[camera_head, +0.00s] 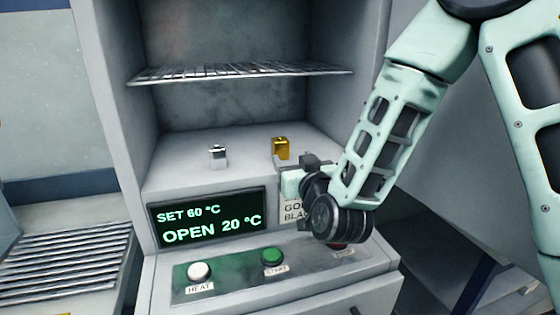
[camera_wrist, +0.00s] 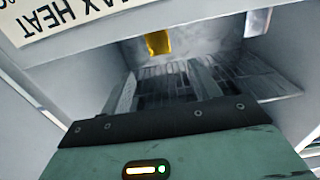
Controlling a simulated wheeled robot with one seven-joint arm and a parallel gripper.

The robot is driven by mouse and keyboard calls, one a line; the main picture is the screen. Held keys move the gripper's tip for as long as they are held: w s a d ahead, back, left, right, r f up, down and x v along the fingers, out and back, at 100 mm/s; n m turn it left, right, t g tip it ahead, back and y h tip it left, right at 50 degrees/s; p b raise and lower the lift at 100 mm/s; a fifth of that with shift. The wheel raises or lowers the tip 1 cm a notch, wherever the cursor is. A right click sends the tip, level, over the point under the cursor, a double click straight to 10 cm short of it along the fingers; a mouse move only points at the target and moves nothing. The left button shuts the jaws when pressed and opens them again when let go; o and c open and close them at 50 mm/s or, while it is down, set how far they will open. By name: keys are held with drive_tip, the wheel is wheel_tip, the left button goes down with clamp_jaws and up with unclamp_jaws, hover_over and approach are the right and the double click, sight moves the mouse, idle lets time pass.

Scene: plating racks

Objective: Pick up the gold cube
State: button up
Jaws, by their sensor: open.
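The gold cube (camera_head: 281,148) stands on the floor of the open grey cabinet, towards its right side. It has a small raised part on top. In the wrist view the gold cube (camera_wrist: 158,42) shows beyond the fingertips, roughly in line with the gap between them. My gripper (camera_head: 290,172) is at the cabinet's front opening, just in front of the cube and apart from it. In the wrist view my gripper (camera_wrist: 165,75) is open, with nothing between its fingers. The head view hides most of the fingers.
A silver cube (camera_head: 218,156) stands left of the gold one. A wire shelf (camera_head: 240,72) spans the cabinet above. Below the opening are a display (camera_head: 208,218) reading OPEN 20 °C, a white button (camera_head: 199,271) and a green button (camera_head: 273,256). The cabinet floor between the cubes is clear.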

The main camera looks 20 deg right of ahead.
sight(282, 143)
drive_tip(key=w+p, duration=0.3)
drive_tip(key=w, duration=0.7)
drive_tip(key=shift+r, duration=0.2)
drive_tip(key=shift+c, duration=0.3)
clamp_jaws()
drive_tip(key=shift+r, duration=0.1)
